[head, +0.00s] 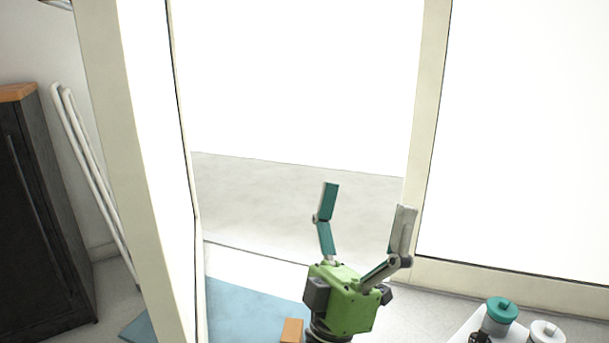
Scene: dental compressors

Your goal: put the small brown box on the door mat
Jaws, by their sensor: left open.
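My left gripper (368,197) is open in the middle of the head view, its two fingers spread upward with nothing between them. The small brown box (291,331) shows at the bottom edge, just left of the gripper's green body and partly cut off by the frame. The blue door mat (250,302) lies on the floor in front of the doorway, partly hidden by the door. The box appears over the mat's near right part; I cannot tell whether it rests fully on it. My right gripper is not in view.
An open glass door (150,170) stands left of the doorway. A dark cabinet (38,210) with white poles (95,175) beside it is farther left.

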